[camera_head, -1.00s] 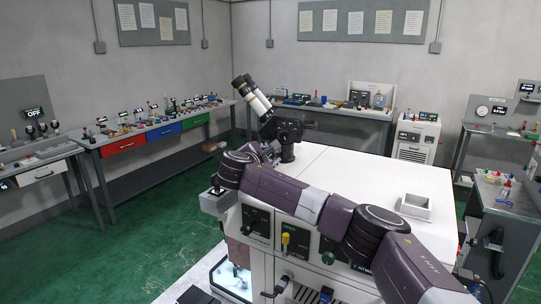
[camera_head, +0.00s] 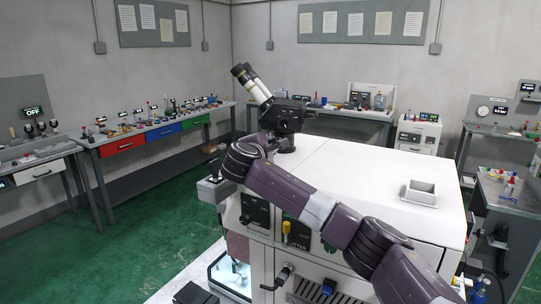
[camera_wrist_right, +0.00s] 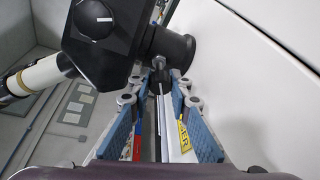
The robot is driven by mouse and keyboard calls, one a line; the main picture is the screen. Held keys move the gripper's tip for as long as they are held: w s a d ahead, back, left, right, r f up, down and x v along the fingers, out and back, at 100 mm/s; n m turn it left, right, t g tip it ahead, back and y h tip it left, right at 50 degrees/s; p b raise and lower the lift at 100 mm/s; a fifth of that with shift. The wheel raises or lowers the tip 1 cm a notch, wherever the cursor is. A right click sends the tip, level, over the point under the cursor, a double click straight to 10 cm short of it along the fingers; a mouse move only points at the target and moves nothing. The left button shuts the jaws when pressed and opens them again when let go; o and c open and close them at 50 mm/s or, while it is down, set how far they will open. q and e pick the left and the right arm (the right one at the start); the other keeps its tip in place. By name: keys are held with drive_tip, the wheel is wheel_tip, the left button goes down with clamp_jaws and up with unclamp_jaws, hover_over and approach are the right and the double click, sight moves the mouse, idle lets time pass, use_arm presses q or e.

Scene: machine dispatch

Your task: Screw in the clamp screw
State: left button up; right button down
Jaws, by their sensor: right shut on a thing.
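The microscope (camera_head: 285,122) with its black body and pale eyepiece tube stands at the back left corner of the white machine top. It also shows large in the right wrist view (camera_wrist_right: 97,25). The clamp screw (camera_wrist_right: 160,75) appears to be the small black knobbed part below the round black collar (camera_wrist_right: 178,50). My right gripper (camera_wrist_right: 159,88) is shut on it, with the blue-padded fingers on either side. The screw's tip and seat are hidden. In the head view my right gripper (camera_head: 268,145) sits beside the microscope's base, partly hidden by my arm. My left gripper is not in view.
The white machine top (camera_head: 365,180) is mostly clear, with a small open white box (camera_head: 420,193) at right. Switches and handles line the machine's front, close under my arm. Benches with small items (camera_head: 160,128) stand along the walls. Green floor lies open at left.

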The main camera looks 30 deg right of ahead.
drive_tip(key=m+b, duration=0.2)
drive_tip(key=b, duration=0.1)
drive_tip(key=shift+f+t, duration=0.4)
drive_tip(key=shift+r+m+b, duration=0.2)
drive_tip(key=shift+m+b, duration=0.3)
drive_tip(key=shift+b, duration=0.2)
